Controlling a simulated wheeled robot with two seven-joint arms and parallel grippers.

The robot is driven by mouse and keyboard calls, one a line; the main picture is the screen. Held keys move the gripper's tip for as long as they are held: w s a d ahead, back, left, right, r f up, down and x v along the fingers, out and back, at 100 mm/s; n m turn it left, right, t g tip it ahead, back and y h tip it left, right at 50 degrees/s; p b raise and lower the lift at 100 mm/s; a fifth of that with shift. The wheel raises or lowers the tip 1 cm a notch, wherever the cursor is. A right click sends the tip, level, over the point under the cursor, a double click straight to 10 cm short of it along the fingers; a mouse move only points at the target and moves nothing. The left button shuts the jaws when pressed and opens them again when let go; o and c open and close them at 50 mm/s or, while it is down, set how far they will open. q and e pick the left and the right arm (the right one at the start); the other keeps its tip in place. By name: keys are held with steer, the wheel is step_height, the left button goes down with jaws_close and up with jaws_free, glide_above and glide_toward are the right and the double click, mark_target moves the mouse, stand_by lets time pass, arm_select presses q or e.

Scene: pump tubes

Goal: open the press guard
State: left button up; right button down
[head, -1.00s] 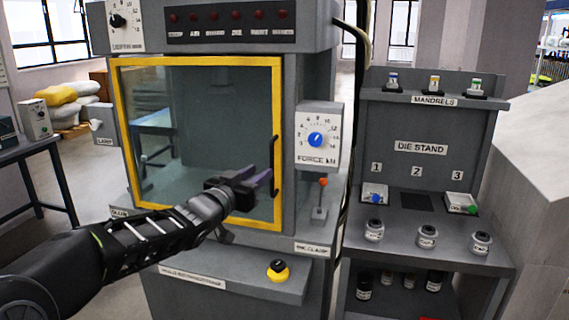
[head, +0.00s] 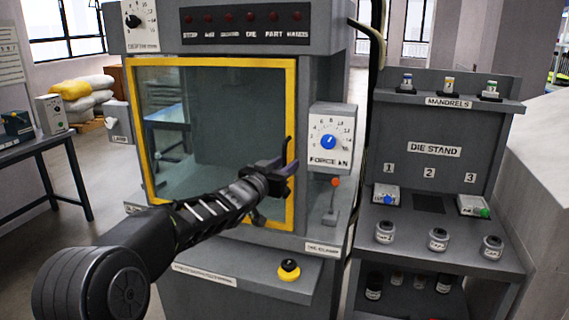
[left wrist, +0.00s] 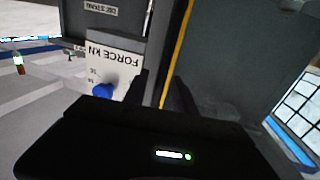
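The press guard (head: 215,63) is a glazed panel in a yellow frame on the front of the grey press, and it looks closed. Its dark vertical handle (head: 288,146) runs along the right side of the frame, with its middle hidden by my gripper. My left gripper (head: 285,167) is at the handle, and its fingers overlap it in the head view. In the left wrist view two dark fingers (left wrist: 160,92) stand apart, with the yellow guard edge (left wrist: 177,55) beyond the gap. I cannot tell whether the handle is between them. My right gripper is not in view.
The force dial box (head: 331,137) and a red-knobbed lever (head: 334,183) are just right of the guard. A yellow and black button (head: 289,268) sits on the ledge below. The die stand (head: 434,150) stands at the right, and a side table (head: 45,143) at the left.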

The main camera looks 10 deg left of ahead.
arm_select(q)
steer(key=shift+c, duration=0.5)
jaws_close()
stand_by(0.9)
